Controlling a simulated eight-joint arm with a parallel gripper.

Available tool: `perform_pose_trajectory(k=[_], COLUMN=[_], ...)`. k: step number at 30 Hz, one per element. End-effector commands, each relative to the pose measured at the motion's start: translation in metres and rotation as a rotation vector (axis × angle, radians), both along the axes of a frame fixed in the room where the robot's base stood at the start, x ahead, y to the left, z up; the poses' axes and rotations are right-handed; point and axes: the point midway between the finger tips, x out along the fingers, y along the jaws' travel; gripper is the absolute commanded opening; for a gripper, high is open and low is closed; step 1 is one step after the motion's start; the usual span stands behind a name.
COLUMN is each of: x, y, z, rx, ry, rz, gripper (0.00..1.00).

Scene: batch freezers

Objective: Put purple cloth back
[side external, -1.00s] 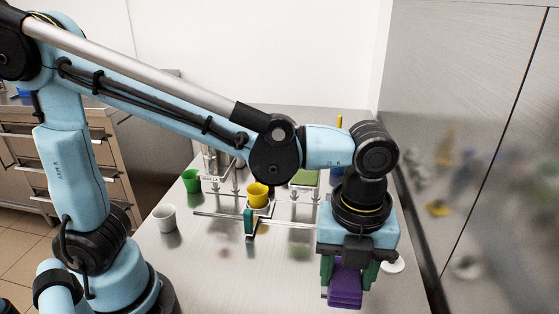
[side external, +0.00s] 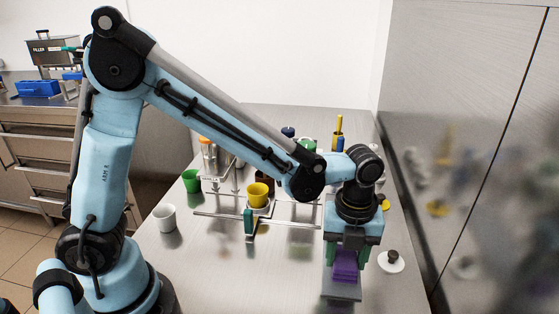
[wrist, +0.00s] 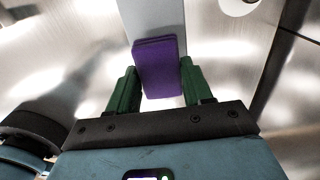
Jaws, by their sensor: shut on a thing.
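The purple cloth (side external: 345,268) is a small folded block. It is between the green fingers of my gripper (side external: 346,253), at the right side of the metal table. In the wrist view the cloth (wrist: 158,72) fills the gap between the fingertips (wrist: 160,80), and my gripper is shut on it. A flat grey strip (side external: 342,290) shows beneath and in front of the cloth. It also runs behind the cloth in the wrist view (wrist: 150,18). I cannot tell whether the cloth touches the strip.
A yellow cup (side external: 258,195) sits on a metal stand left of my gripper. A green cup (side external: 191,181) and a white cup (side external: 164,217) stand further left. A white disc with a dark knob (side external: 391,261) lies close on the right. A steel wall (side external: 470,150) bounds the right side.

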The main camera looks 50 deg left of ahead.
Motion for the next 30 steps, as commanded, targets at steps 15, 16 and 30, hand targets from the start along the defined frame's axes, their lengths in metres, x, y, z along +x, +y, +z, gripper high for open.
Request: perform_pose_trajectory(k=[15, 16, 30], x=[-0.001, -0.001, -0.001], y=[0.0, 0.0, 0.0], z=[-0.029, -0.029, -0.031], rx=[0.0, 0.0, 0.0], ry=[0.0, 0.0, 0.0], rz=[0.0, 0.0, 0.0], gripper=[0.17, 0.17, 0.76])
